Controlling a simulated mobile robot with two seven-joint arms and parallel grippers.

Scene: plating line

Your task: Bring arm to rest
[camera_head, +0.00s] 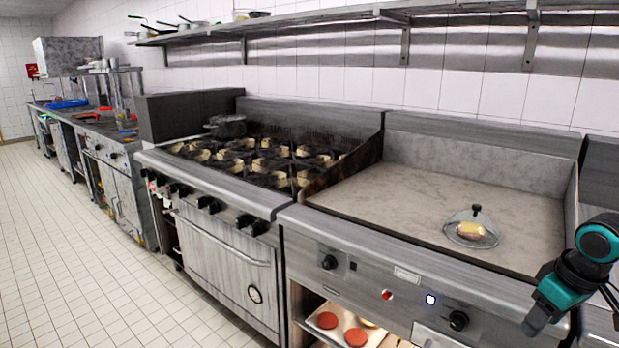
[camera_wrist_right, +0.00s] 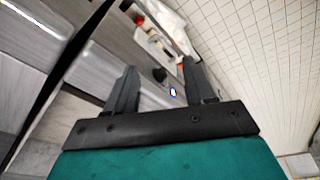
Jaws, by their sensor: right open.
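My right arm comes in at the right edge of the head view, and its gripper (camera_head: 536,322) hangs in front of the griddle's front panel. In the right wrist view the two fingers of the gripper (camera_wrist_right: 160,78) stand apart with nothing between them. A clear dome (camera_head: 474,231) with a dark knob sits on the griddle (camera_head: 430,205), covering a yellowish piece of food (camera_head: 470,230). The gripper is apart from the dome, to its right and nearer to me. My left gripper is in neither view.
Below the griddle, an open shelf holds a tray (camera_head: 313,320) with red patties (camera_head: 327,320). A burner range (camera_head: 215,215) with a dark pot (camera_head: 226,126) stands left of the griddle. A wall shelf (camera_head: 290,24) runs above. The tiled floor (camera_head: 80,260) at left is clear.

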